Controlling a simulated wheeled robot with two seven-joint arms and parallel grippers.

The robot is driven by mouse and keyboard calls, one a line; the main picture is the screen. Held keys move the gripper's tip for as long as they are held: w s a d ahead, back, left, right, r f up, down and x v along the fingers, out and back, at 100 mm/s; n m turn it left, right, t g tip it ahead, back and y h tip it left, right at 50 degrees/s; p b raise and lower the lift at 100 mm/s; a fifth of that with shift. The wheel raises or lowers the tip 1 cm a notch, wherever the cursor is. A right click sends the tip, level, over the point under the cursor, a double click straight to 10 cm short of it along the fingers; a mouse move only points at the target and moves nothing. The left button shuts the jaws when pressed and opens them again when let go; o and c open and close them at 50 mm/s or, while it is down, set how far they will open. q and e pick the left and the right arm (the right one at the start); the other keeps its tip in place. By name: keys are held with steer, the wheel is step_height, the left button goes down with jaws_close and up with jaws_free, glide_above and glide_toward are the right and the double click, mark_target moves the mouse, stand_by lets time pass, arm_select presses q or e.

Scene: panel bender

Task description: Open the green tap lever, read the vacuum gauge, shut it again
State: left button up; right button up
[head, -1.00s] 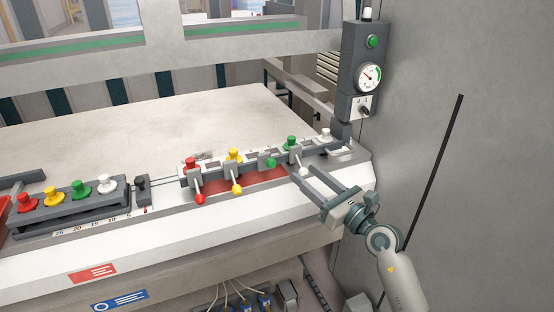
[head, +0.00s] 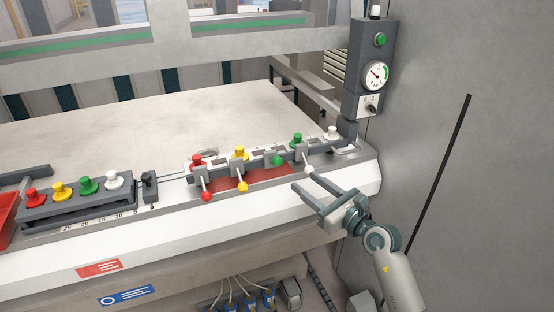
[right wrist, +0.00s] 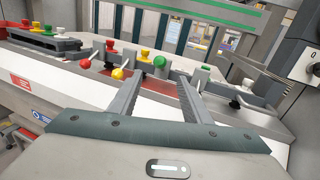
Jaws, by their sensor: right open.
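The green tap lever's ball (head: 277,160) sits close against its grey block, third in the tap row. The red (head: 206,196) and yellow (head: 242,186) lever balls stick out towards the front instead. The white lever ball (head: 308,168) is right of the green one. The vacuum gauge (head: 376,75) shows a dark needle pointing up-left; its numbers are too small to read. My right gripper (head: 301,179) is open and empty, in front of the taps, apart from the green ball. The right wrist view shows the green ball (right wrist: 160,62) beyond and between the fingertips. My left gripper is out of view.
Red, yellow, green and white knobs stand along the rail behind the levers. A rack of coloured knobs (head: 80,205) is at left. The gauge box (head: 368,50) stands beside the grey wall at right. The pale bed (head: 130,135) behind is clear.

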mark_target(281, 163)
steer(key=p+x, duration=0.1)
steer(key=x, duration=1.3)
steer(key=shift+w+a+p, duration=0.1)
steer(key=shift+w+p, duration=0.1)
steer(key=shift+p, duration=0.2)
jaws_close()
